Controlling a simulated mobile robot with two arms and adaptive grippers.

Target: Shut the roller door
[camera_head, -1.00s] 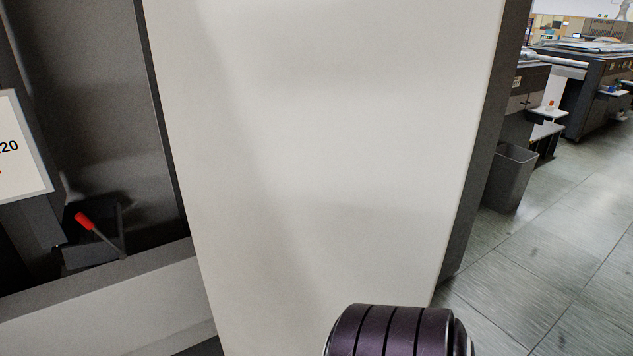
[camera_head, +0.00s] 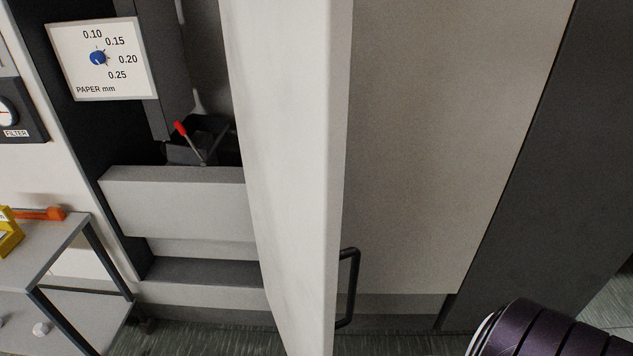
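The light roller door (camera_head: 290,130) stands open in the middle of the view. It juts out toward me, nearly edge-on, as a tall narrow white slab. A dark bar handle (camera_head: 348,290) sits low on its right side. Left of the door the machine bay is exposed, with a red-tipped lever (camera_head: 188,140) and a grey housing (camera_head: 180,205). Neither of my grippers is in view. Only a dark purple ringed part of my arm shows at the bottom right, apart from the door in the picture.
A paper dial plate (camera_head: 103,60) with a blue knob is at upper left, beside a filter gauge (camera_head: 8,112). A grey cart (camera_head: 50,245) with yellow and orange items stands at lower left. A broad beige panel (camera_head: 440,140) and dark panel (camera_head: 560,170) lie to the right.

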